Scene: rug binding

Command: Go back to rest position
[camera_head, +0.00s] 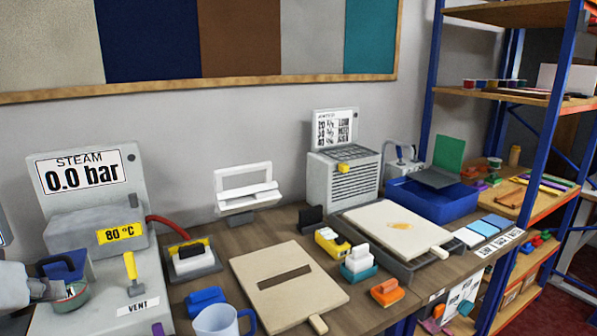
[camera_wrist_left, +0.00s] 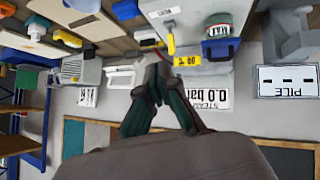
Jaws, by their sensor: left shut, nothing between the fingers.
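My left gripper (camera_head: 48,289) comes in at the left edge of the head view, beside the steam unit (camera_head: 75,222). Its fingers also show in the left wrist view (camera_wrist_left: 154,68), closed together with nothing between them. A small green round container (camera_head: 72,296) appears just beyond the fingertips in the head view; in the left wrist view it is well apart from them (camera_wrist_left: 222,32). My right gripper is in neither view.
The steam unit has a yellow lever (camera_head: 130,266) and a red hose. A blue-framed shelf (camera_head: 520,215) stands right.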

